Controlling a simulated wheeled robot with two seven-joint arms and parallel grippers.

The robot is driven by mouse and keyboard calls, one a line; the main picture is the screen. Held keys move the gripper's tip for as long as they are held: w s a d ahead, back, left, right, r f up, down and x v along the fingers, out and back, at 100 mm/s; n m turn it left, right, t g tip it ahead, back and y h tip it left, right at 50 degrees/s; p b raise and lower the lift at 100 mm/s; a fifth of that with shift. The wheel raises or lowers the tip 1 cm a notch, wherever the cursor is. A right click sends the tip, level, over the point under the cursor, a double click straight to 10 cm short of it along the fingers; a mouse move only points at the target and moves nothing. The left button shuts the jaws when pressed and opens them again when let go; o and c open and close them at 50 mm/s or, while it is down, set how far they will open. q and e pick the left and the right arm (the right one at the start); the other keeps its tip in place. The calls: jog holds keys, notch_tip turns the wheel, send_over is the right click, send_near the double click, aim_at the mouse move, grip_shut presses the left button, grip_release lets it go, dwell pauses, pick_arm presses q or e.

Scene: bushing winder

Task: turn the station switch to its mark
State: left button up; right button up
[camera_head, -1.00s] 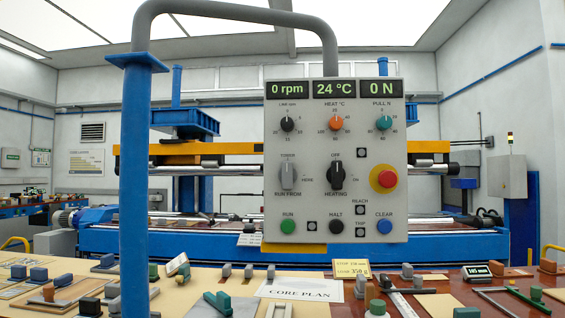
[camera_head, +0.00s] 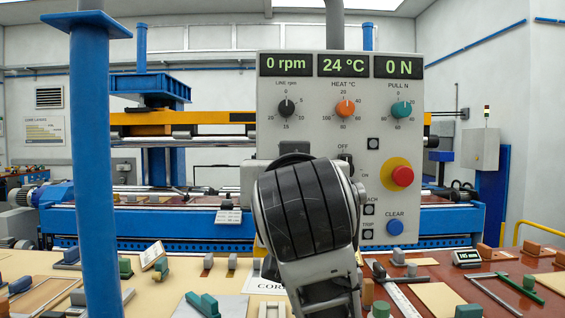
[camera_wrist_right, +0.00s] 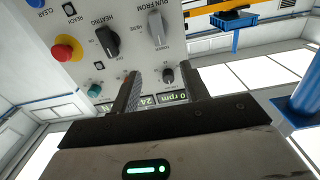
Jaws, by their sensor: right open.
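In the head view my right arm hides that switch. My right gripper (camera_wrist_right: 164,82) is open and empty, its dark fingers spread in front of the panel, apart from the grey switch. The LINE rpm dial (camera_wrist_right: 168,75) shows between the fingers. In the head view the fingertips are hidden behind my wrist. My left gripper is in neither view.
The black HEATING switch (camera_head: 345,165) is beside the grey one, partly covered by my wrist. A red stop button (camera_head: 402,177) sticks out at the right. A blue post (camera_head: 95,160) stands left. Blocks and tools clutter the table (camera_head: 420,285) below.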

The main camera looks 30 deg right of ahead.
pick_arm(q)
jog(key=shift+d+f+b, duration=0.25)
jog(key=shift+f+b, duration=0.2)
jog(key=shift+b, duration=0.55)
pick_arm(e)
jog(key=x, duration=1.5)
jog(key=shift+w, duration=0.3)
jog(key=shift+d+f, duration=0.1)
jog(key=shift+d, duration=0.05)
jog(key=c, duration=1)
